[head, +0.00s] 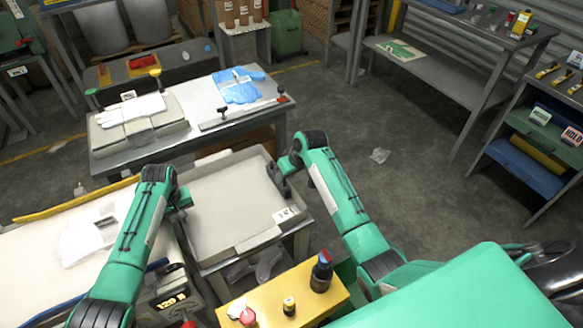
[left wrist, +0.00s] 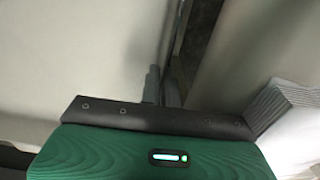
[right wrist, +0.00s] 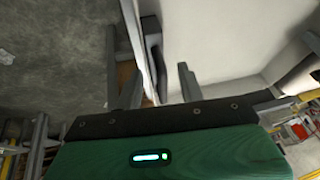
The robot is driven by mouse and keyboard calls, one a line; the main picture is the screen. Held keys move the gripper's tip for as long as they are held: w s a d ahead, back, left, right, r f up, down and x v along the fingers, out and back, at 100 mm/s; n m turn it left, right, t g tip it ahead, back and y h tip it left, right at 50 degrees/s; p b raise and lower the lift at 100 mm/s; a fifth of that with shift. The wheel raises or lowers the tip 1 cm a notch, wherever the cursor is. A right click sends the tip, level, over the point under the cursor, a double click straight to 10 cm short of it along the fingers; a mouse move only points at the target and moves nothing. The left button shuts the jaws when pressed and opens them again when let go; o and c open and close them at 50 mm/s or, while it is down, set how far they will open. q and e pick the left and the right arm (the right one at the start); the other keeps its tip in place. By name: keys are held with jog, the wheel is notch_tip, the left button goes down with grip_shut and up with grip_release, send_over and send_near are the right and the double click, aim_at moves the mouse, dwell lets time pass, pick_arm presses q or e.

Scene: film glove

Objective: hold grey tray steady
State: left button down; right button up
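The grey tray (head: 222,212) is a shallow, empty box with a white label at its front right corner. It rests level on a stand in the middle of the head view. My left gripper (head: 184,200) is at the tray's left wall. In the left wrist view its fingers (left wrist: 161,88) are close together at the rim and look shut on it. My right gripper (head: 281,180) is at the tray's right wall. In the right wrist view its fingers (right wrist: 158,88) stand wide apart, with the wall and a dark handle (right wrist: 152,45) between them.
A grey table (head: 160,148) behind the tray holds white gloves (head: 133,110) and a blue glove (head: 238,88). A yellow surface (head: 265,300) with a dark bottle (head: 321,272) is in front. A white-topped table (head: 40,250) stands left. The floor to the right is mostly clear.

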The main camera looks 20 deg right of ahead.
jog(key=shift+w+a+f, duration=0.2)
jog(key=shift+f, duration=0.4)
grip_shut()
jog(key=shift+s+f, duration=0.1)
jog(key=shift+f, duration=0.05)
dwell(1.3)
